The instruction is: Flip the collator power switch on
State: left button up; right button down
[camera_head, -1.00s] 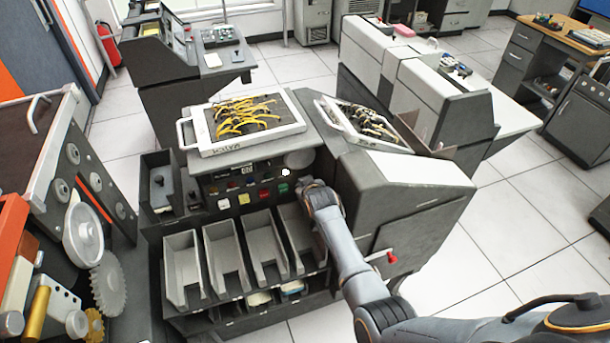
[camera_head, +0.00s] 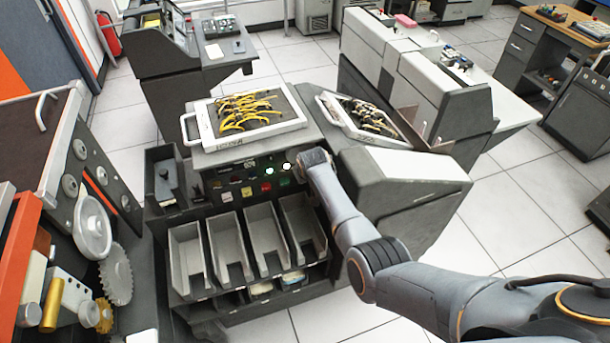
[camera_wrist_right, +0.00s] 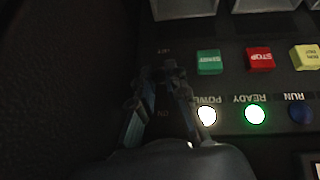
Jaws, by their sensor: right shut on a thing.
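The collator (camera_head: 400,190) stands in the middle of the head view, with its control panel (camera_head: 232,183) above a row of bins. In the right wrist view the panel appears upside down. The white POWER lamp (camera_wrist_right: 207,115) and the green READY lamp (camera_wrist_right: 254,114) are lit; the blue RUN lamp (camera_wrist_right: 300,114) looks unlit. My right gripper (camera_wrist_right: 168,80) is shut on the power switch at the panel, between the faint OFF and ON markings. The switch is dark and mostly hidden by the fingers, so its position cannot be read. My left gripper is not in view.
Green START (camera_wrist_right: 209,62), red STOP (camera_wrist_right: 260,58) and yellow (camera_wrist_right: 306,57) buttons sit close beside the gripper. Two trays of cables (camera_head: 250,116) (camera_head: 365,118) lie on top of the collator. A machine with gears (camera_head: 92,230) stands at the left.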

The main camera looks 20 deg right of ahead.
jog(key=c, duration=1.4)
grip_release()
jog(key=v, duration=1.2)
jog(key=shift+f, duration=0.1)
